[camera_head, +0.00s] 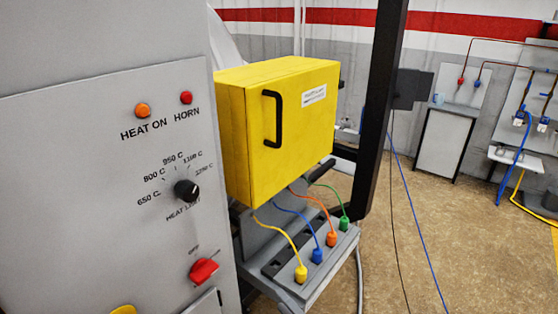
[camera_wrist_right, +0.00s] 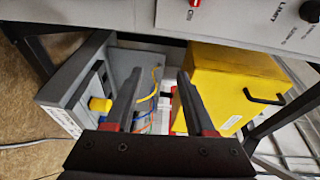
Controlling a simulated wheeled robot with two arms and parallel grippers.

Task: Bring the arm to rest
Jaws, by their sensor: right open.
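My right gripper (camera_wrist_right: 157,92) shows in the right wrist view. Its two dark fingers stand apart with nothing between them. Past the fingertips are coloured cables and a grey connector housing (camera_wrist_right: 75,85) with a yellow plug (camera_wrist_right: 100,104). A yellow box (camera_wrist_right: 232,88) lies to the right of the fingers in that view. I cannot make out the right gripper in the head view. My left gripper is in neither view.
A grey control panel (camera_head: 90,220) with a black knob (camera_head: 186,190) and red switch (camera_head: 204,270) fills the left. The yellow box (camera_head: 290,130) has a black handle. Several coloured plugs sit below it. A dark post (camera_head: 378,120) stands right; floor beyond is mostly open, with cables.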

